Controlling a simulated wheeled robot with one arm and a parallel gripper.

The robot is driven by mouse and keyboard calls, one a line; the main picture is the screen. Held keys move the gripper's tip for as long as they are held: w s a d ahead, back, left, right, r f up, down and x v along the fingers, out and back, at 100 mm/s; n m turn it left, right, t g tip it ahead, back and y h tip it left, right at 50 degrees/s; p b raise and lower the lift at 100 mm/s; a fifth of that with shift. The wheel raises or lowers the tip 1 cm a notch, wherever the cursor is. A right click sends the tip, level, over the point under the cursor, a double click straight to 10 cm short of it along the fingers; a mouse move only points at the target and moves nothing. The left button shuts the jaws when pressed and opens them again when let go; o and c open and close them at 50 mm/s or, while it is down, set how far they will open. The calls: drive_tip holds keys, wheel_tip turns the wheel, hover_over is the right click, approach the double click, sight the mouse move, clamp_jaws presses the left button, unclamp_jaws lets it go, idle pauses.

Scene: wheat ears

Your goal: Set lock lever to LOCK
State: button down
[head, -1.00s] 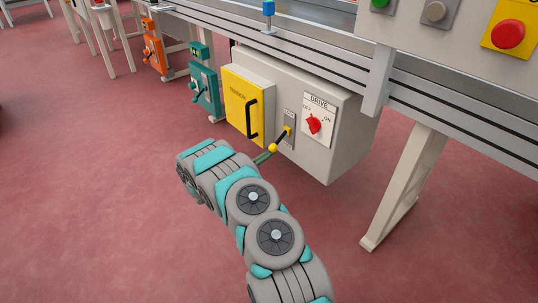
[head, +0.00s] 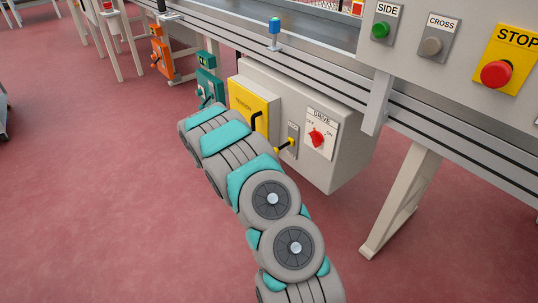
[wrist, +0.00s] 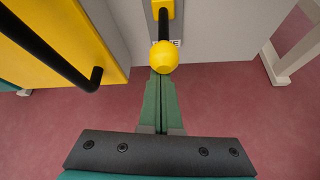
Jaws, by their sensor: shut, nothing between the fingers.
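The lock lever (head: 286,145) has a yellow pivot, a black shaft and a yellow knob. It sits on a narrow grey plate (head: 293,131) on the drive cabinet and sticks outward and down. In the wrist view its knob (wrist: 165,57) is large and near, and partly hides a small label on the plate. My gripper (wrist: 161,74) is shut and empty, its green fingers together and their tips just below the knob in the picture. I cannot tell whether they touch it. In the head view my arm hides the gripper.
A yellow door (head: 252,107) with a black bar handle (wrist: 75,62) is left of the lever. A red DRIVE knob (head: 317,137) is right of it. A table leg (head: 408,197) stands further right. Red floor (wrist: 260,115) below is open.

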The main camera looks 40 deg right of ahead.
drive_tip(key=shift+y, duration=0.8)
drive_tip(key=shift+w+d+r+p, duration=0.1)
drive_tip(key=shift+d+r+p, duration=0.15)
drive_tip(key=shift+r+p, duration=0.75)
drive_tip(key=shift+s+d+r+p, duration=0.15)
drive_tip(key=shift+r+p, duration=0.35)
drive_tip(key=shift+r, duration=0.9)
drive_tip(key=shift+w+d+r+p, duration=0.15)
drive_tip(key=shift+d+r+p, duration=0.15)
drive_tip(key=shift+r+p, duration=0.7)
drive_tip(key=shift+d+r, duration=0.15)
drive_tip(key=shift+r, duration=0.3)
drive_tip(key=a+f+b, duration=0.2)
drive_tip(key=a+f, duration=0.1)
drive_tip(key=a, duration=0.1)
drive_tip(key=a+r, duration=0.3)
drive_tip(key=r, duration=0.5)
drive_tip(key=shift+s+a+r, duration=0.15)
drive_tip(key=shift+s+a, duration=0.1)
